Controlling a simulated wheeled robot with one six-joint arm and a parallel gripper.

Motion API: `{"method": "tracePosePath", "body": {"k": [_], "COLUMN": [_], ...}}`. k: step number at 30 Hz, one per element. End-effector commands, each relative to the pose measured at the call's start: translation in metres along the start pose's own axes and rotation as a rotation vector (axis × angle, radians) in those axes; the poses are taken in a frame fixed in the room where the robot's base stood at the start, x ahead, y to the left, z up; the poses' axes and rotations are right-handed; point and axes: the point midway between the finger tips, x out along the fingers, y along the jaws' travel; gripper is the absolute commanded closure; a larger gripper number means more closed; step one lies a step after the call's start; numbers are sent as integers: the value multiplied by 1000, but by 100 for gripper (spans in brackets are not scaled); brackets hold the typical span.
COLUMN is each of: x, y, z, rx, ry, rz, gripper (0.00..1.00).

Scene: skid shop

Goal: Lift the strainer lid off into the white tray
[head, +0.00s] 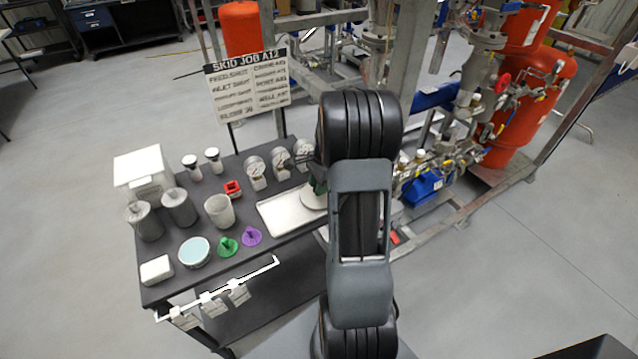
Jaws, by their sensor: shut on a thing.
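The white tray (272,215) lies on the dark table, left of my arm. The strainer lid, a pale grey disc (312,201) with a dark green part on top, is over the tray's right end. My gripper (316,178) comes down from above onto the green part and is shut on the lid. My arm hides the lid's right side and most of the gripper. I cannot tell whether the lid touches the tray or hangs just above it.
Left of the tray stand a pale cup (219,212), a purple funnel-like piece (251,236) and a green one (228,246). Gauges (256,172) stand behind it. A sign (247,88) rises at the table's back. Pipework and orange tanks (527,100) stand at the right.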

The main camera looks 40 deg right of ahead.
Motion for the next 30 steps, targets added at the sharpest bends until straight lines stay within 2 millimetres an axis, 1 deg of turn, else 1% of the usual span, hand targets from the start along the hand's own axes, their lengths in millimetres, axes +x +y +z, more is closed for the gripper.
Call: {"method": "tracePosePath", "body": {"k": [19, 20, 27, 29, 30], "x": [2, 2, 2, 2, 2], "y": [0, 0, 0, 0, 0], "z": [0, 0, 0, 0, 0], "rx": [0, 0, 0, 0, 0], "ry": [0, 0, 0, 0, 0], "rz": [0, 0, 0, 0, 0], "gripper": [83, 69, 46, 40, 40]}}
